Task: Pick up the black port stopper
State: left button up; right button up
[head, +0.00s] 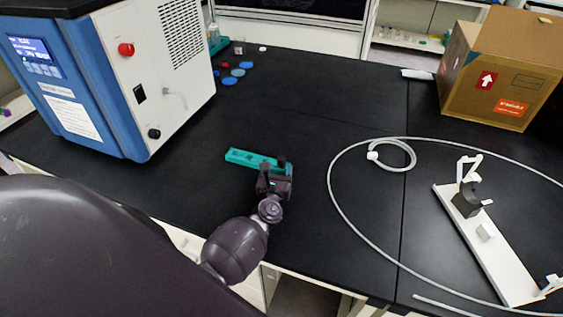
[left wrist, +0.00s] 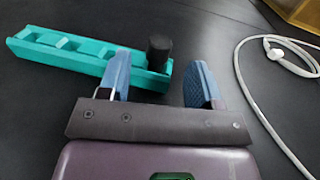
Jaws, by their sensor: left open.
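The black port stopper (left wrist: 158,50) is a short dark cylinder standing upright at the right end of a teal rack (left wrist: 75,50) in the left wrist view. The rack also shows in the head view (head: 243,157), lying on the black bench, where my gripper makes the stopper hard to tell apart. My left gripper (left wrist: 158,78) is open, with blue finger pads. The stopper appears just ahead of the gap between the fingers, and nothing is held. The left finger overlaps the rack's near edge in the picture. In the head view my left gripper (head: 274,166) is at the rack's right end. My right gripper is out of view.
A blue and white freeze dryer (head: 120,80) stands at the left. A pale hose (head: 335,195) loops on the bench at the right, near a white stand (head: 490,240). A cardboard box (head: 500,75) is at the back right.

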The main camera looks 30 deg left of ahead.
aim_at(281, 162)
pick_arm(q)
jog(key=shift+x, duration=2.5)
grip_shut()
